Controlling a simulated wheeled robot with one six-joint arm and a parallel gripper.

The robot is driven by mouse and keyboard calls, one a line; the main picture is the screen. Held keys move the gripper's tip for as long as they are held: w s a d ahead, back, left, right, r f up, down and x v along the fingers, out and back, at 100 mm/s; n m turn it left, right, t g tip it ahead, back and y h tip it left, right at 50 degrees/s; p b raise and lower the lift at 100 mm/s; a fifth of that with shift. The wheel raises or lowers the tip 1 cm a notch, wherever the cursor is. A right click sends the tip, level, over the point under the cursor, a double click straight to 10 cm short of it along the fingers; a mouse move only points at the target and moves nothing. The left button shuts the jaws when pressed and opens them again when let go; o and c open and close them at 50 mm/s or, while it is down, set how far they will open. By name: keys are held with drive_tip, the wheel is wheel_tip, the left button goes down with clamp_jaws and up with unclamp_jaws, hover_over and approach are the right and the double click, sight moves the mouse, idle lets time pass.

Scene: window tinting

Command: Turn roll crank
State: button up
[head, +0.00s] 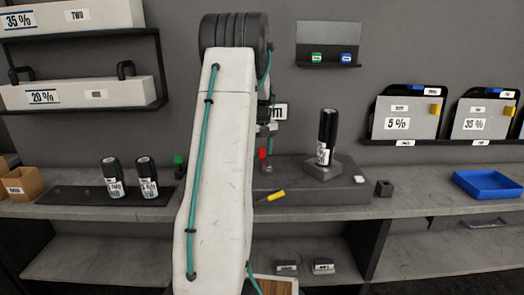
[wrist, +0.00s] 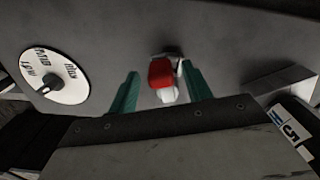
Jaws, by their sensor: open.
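A red knob or handle end (wrist: 160,72) with a white part below it shows in the wrist view, close to a grey surface. I cannot tell for sure that it is the roll crank. My gripper (wrist: 160,82) is open, with one green finger on each side of the red part and gaps between. In the head view, a red piece (head: 263,154) shows just right of my arm, above the grey bench block. My gripper is mostly hidden behind my arm there. A white round dial (wrist: 55,78) with lettering and a dark centre knob is at left in the wrist view.
Two black bottles (head: 130,180) stand left of my arm on a dark mat. Another black bottle (head: 327,138) stands on the raised block (head: 340,190), near a yellow-handled tool (head: 270,196). A blue tray (head: 488,184) lies at right. Labelled panels (head: 407,117) hang behind.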

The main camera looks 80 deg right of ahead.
wheel_tip(320, 180, up, 7)
drive_tip(key=shift+r, duration=0.1)
idle(0.9)
